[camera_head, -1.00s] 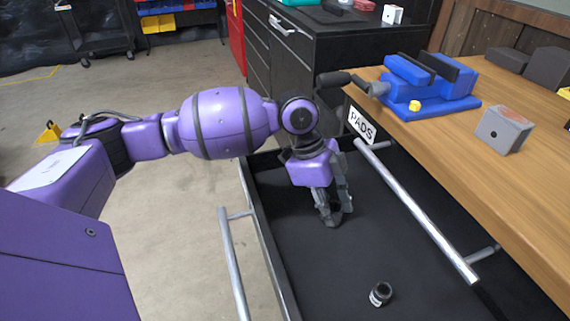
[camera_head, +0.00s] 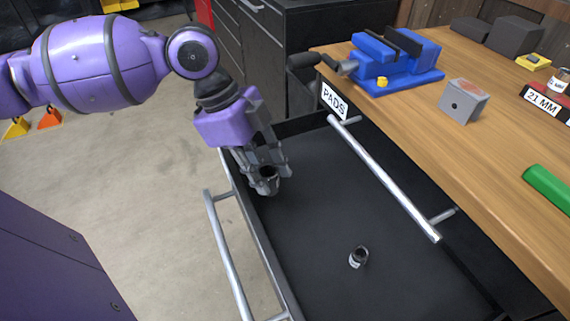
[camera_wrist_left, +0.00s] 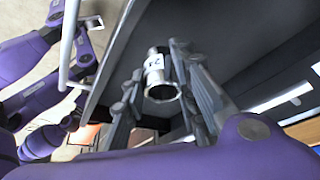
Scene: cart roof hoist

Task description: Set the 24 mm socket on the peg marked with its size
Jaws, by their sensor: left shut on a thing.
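My left gripper (camera_head: 270,186) is shut on a metal socket (camera_head: 268,173), over the left side of the open black drawer. In the left wrist view the socket (camera_wrist_left: 161,80) sits between the two fingers (camera_wrist_left: 158,95). It has a white label whose number I cannot read in full. A second socket (camera_head: 358,257), dark with a pale label, lies in the drawer apart from the gripper. A dark holder marked 21 MM (camera_head: 543,101) is at the right edge of the bench, with a socket (camera_head: 558,82) at it. No 24 mm mark is legible. My right gripper is not in view.
On the wooden bench (camera_head: 420,130) stand a blue vise (camera_head: 385,62), a grey block (camera_head: 463,101) and a green object (camera_head: 547,188). Much of the drawer floor is clear.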

